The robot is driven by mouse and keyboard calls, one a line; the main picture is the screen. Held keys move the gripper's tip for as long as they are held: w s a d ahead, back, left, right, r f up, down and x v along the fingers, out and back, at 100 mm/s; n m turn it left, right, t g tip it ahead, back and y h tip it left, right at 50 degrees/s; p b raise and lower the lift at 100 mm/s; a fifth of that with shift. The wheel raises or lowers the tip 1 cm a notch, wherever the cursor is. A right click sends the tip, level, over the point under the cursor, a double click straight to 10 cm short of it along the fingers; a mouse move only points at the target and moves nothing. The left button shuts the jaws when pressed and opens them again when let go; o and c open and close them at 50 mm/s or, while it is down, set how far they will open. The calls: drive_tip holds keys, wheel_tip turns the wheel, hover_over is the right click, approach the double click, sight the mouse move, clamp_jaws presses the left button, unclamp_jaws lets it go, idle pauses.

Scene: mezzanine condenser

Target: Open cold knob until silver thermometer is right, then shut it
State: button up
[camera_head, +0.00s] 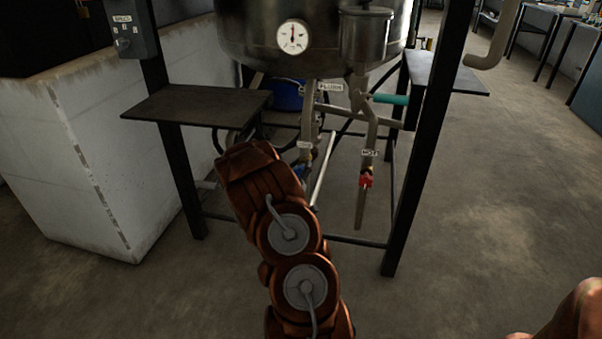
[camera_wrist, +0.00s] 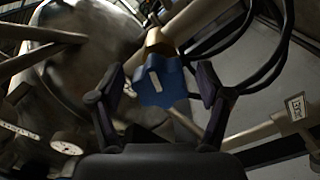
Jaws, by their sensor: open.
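A blue knob (camera_wrist: 160,82), the cold one by its colour, sits on a pipe in the wrist view. My gripper (camera_wrist: 162,88) is open, its fingers on either side of the knob with visible gaps. In the head view, a bit of blue (camera_head: 301,170) shows just past my arm; my gripper itself is hidden there. The round white thermometer (camera_head: 292,37) is on the silver tank (camera_head: 250,30); its needle points about straight up. A small round dial (camera_wrist: 68,143) also shows at the lower left of the wrist view.
A red knob (camera_head: 365,180) is on the pipe labelled HOT, right of my arm. Dark frame legs (camera_head: 405,190) and side shelves (camera_head: 200,105) surround the pipes. A pale block wall (camera_head: 70,150) stands left. The floor at right (camera_head: 490,190) is open.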

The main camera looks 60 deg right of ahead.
drive_tip(key=shift+a, duration=0.15)
drive_tip(key=v, duration=1.1)
drive_tip(key=shift+s+a, duration=0.2)
drive_tip(key=shift+a, duration=0.15)
idle(0.3)
idle(0.4)
